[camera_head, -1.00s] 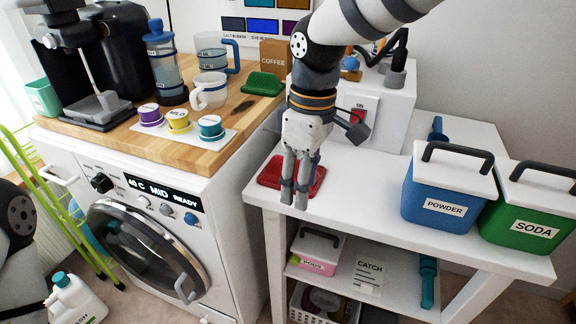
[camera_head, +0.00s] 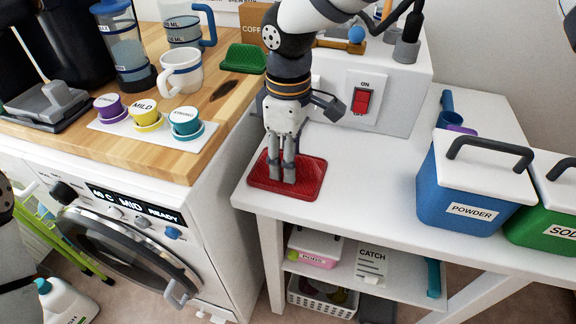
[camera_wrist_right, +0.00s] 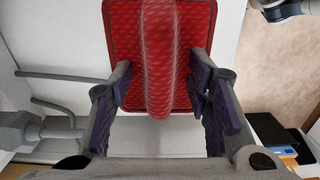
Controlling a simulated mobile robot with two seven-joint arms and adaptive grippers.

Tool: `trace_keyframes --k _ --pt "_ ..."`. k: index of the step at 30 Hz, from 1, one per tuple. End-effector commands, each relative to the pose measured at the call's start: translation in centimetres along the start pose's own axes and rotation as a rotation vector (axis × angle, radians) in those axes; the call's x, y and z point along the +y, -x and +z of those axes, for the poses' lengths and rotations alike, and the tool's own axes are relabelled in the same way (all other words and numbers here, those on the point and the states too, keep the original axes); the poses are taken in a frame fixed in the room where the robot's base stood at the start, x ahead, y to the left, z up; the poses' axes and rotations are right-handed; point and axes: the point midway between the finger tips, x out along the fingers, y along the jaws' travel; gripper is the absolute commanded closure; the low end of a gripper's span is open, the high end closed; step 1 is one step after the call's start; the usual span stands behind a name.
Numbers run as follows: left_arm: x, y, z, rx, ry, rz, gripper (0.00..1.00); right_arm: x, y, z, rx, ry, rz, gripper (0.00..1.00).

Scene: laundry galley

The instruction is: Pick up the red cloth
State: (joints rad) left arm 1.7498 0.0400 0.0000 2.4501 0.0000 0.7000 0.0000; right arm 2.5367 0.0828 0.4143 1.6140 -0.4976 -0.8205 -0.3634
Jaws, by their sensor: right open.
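The red cloth (camera_head: 312,184) lies on the white side table near its left front corner. In the right wrist view the cloth (camera_wrist_right: 125,35) has a flat textured part and a raised rounded fold (camera_wrist_right: 158,60) along its middle. My right gripper (camera_head: 282,179) points down over the cloth, its fingers hiding part of it. In the right wrist view the open fingers (camera_wrist_right: 160,82) stand on either side of the fold, with gaps visible. Whether the fingertips touch the cloth is unclear. My left gripper is out of view; only part of that arm shows at the left edge.
A white box with a red switch (camera_head: 362,100) stands just behind my right gripper. A blue powder bin (camera_head: 440,198) and a green soda bin (camera_head: 535,228) stand to the right. The wooden counter (camera_head: 178,160) with cups is at left. The table between cloth and bins is clear.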

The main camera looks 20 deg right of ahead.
Motion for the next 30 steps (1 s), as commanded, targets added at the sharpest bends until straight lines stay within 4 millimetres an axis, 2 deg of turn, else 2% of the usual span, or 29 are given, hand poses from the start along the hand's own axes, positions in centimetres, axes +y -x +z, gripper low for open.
trace_keyframes --k 6,8,12,13,23,26,27,30 --pt "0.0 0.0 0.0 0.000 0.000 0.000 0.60 0.0 -0.2 0.0 0.001 0.000 0.001 0.55" --pt "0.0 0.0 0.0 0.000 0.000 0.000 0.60 0.0 -0.2 0.0 0.001 0.000 0.001 0.66" --pt "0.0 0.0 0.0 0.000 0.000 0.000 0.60 0.0 -0.2 0.0 0.001 0.000 0.001 0.98" --pt "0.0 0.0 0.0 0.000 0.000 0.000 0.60 0.0 -0.2 0.0 0.001 0.000 0.001 1.00" --pt "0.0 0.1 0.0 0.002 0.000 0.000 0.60 0.0 0.3 0.0 0.002 -0.001 0.002 1.00" --pt "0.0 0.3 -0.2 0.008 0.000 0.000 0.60 0.1 2.3 -0.1 0.006 -0.002 0.005 1.00" --pt "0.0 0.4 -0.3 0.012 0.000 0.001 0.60 0.1 3.5 -0.1 0.007 -0.001 0.006 1.00" --pt "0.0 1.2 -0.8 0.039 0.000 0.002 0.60 -2.4 6.5 -0.5 0.007 0.003 0.011 1.00"
